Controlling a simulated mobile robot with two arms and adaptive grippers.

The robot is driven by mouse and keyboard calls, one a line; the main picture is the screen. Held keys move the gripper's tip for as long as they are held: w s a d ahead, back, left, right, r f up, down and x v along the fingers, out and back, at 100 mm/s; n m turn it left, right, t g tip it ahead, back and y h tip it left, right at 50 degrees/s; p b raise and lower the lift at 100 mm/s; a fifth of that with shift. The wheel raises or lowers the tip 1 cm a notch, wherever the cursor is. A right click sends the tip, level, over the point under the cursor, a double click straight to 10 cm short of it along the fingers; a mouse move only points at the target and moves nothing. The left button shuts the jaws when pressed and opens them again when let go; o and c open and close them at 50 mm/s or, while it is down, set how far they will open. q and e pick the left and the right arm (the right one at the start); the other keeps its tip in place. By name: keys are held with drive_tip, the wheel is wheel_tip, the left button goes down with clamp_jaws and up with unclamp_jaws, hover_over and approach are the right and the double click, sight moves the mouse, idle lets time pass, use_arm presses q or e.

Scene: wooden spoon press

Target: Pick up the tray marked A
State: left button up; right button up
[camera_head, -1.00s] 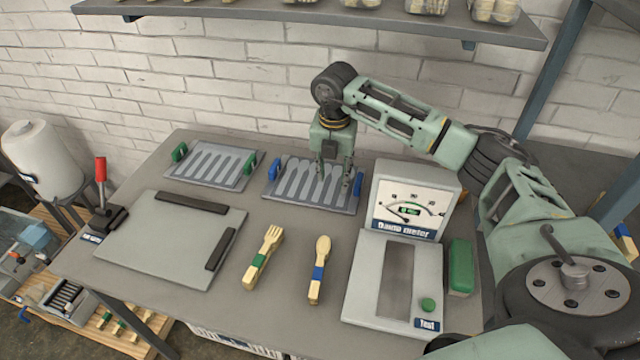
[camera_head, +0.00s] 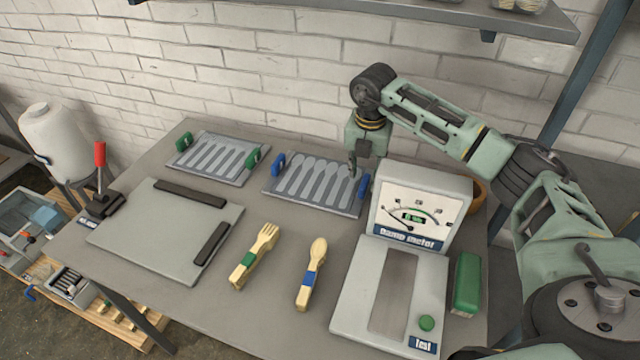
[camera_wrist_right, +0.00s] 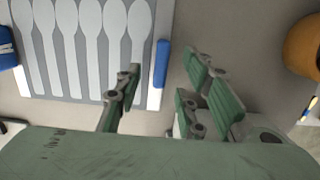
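Two grey trays with moulded utensil shapes lie on the table, and I can read no letter A on either. The left tray (camera_head: 237,176) has green handles. The right tray (camera_head: 318,208) has blue handles and spoon shapes; it also shows in the right wrist view (camera_wrist_right: 92,86). My right gripper (camera_head: 358,163) is above this tray's right end. In the right wrist view, the open fingers (camera_wrist_right: 160,98) are apart, with the right blue handle (camera_wrist_right: 162,63) lined up with the gap between them. Nothing is held. My left gripper is out of view.
A meter box (camera_head: 420,206) with a test plate stands just right of the blue-handled tray. A bowl (camera_head: 478,195) is behind it. A fork (camera_head: 255,256), a spoon (camera_head: 311,275), a green block (camera_head: 467,284) and a grey press board (camera_head: 150,235) lie nearer the front.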

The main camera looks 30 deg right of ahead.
sight(365, 181)
drive_tip(key=f, duration=0.1)
drive_tip(key=f+b, duration=0.2)
drive_tip(key=f, duration=0.1)
drive_tip(key=shift+w+d, duration=0.15)
drive_tip(key=shift+d, duration=0.1)
drive_tip(key=shift+r, duration=0.15)
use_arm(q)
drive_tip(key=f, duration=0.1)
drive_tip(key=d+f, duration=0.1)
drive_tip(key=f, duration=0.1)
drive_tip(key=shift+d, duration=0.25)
use_arm(e)
clamp_jaws()
